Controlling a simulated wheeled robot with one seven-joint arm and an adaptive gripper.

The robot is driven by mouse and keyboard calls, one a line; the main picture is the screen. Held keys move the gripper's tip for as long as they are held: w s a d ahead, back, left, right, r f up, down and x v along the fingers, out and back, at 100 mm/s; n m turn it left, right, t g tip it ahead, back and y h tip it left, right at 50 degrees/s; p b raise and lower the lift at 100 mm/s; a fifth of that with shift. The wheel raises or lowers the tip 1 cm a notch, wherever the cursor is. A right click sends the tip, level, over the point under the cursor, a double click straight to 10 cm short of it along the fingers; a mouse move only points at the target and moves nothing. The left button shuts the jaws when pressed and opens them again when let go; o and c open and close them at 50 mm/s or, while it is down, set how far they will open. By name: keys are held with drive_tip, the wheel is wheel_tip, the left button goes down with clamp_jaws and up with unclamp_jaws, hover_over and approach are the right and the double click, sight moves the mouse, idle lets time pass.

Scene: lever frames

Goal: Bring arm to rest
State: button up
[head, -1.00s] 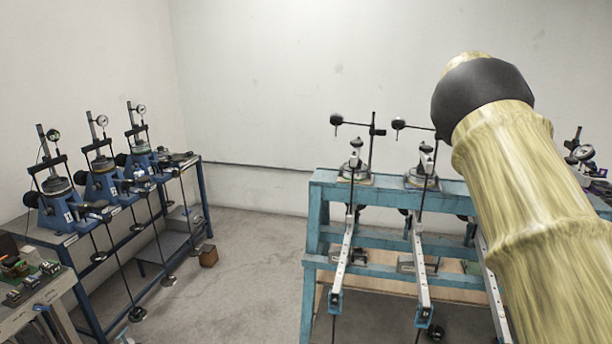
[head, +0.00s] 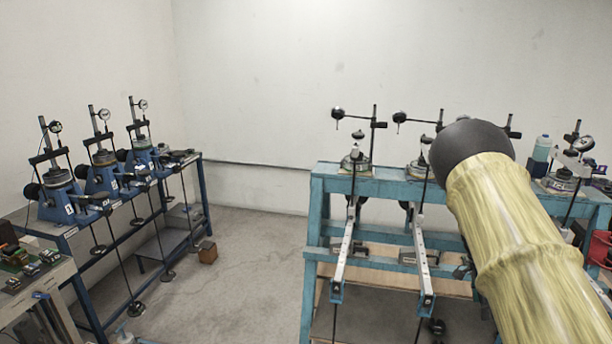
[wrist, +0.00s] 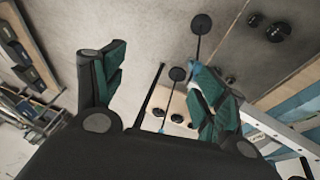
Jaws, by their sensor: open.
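My gripper (wrist: 160,88) shows in the wrist view with its two green-padded fingers spread apart and nothing between them. Beyond the fingers are the grey floor and hanging rods with round dark weights. In the head view my arm, yellowish with a dark round joint, reaches up from the lower right in front of the blue lever frame (head: 312,240). The gripper itself does not show in the head view. The arm hides part of the frame's right side.
Blue bench (head: 100,275) with several dial-gauge devices stands along the left wall. A small table (head: 60,285) with small items is at the lower left. A brown box (head: 207,252) lies on the floor. Open floor (head: 245,280) lies between bench and frame. A bottle (head: 542,149) stands on the frame's right.

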drive_tip(key=s+a+f+n+t+b, duration=0.1)
drive_tip(key=s+a+f+n+b, duration=0.35)
drive_tip(key=s+f, duration=1.05)
drive_tip(key=s+a+f+n+b, duration=0.1)
drive_tip(key=s+a+f+n, duration=0.65)
drive_tip(key=s+f, duration=0.65)
drive_tip(key=s+a+f+n+t+y+b, duration=0.1)
drive_tip(key=s+a+n, duration=0.3)
drive_tip(key=s+a, duration=0.4)
drive_tip(key=s+a+f+n+t+y+b, duration=0.1)
drive_tip(key=s+a+f+n+b, duration=0.1)
drive_tip(key=s+a, duration=0.7)
drive_tip(key=s+f+n, duration=0.1)
drive_tip(key=s+n, duration=0.1)
drive_tip(key=s, duration=0.3)
drive_tip(key=shift+s+f+y+b, duration=0.15)
drive_tip(key=shift+f+y+b, duration=0.25)
